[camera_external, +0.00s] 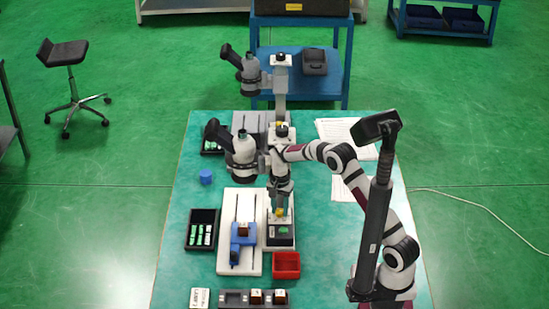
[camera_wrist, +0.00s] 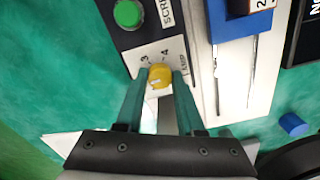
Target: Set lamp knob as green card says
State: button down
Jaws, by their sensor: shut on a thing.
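The lamp knob (camera_wrist: 160,76) is a small yellow knob on a pale panel, with the figures 3 and 4 and the word LAMP partly showing around it. My gripper (camera_wrist: 160,84) is shut on the knob, one finger on each side. In the external view my gripper (camera_external: 280,206) points down at the foot of the near microscope (camera_external: 243,152). The knob's pointer direction is not clear. Several green and white cards (camera_external: 202,235) lie in a black tray (camera_external: 190,240) at the left; their writing is too small to read.
A round green button (camera_wrist: 128,14) sits on the black panel near the knob. A blue fixture (camera_external: 240,238) stands on a white slide plate left of my gripper. A red bin (camera_external: 286,264) and a grey block holder (camera_external: 232,298) are nearer the front. A blue cap (camera_external: 206,176) stands at the left.

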aim_at(280, 211)
jog(key=shift+m, duration=0.5)
jog(key=c, duration=0.5)
grip_release()
jog(key=shift+r, duration=0.1)
notch_tip(280, 211, up, 16)
jog(key=shift+f, duration=0.15)
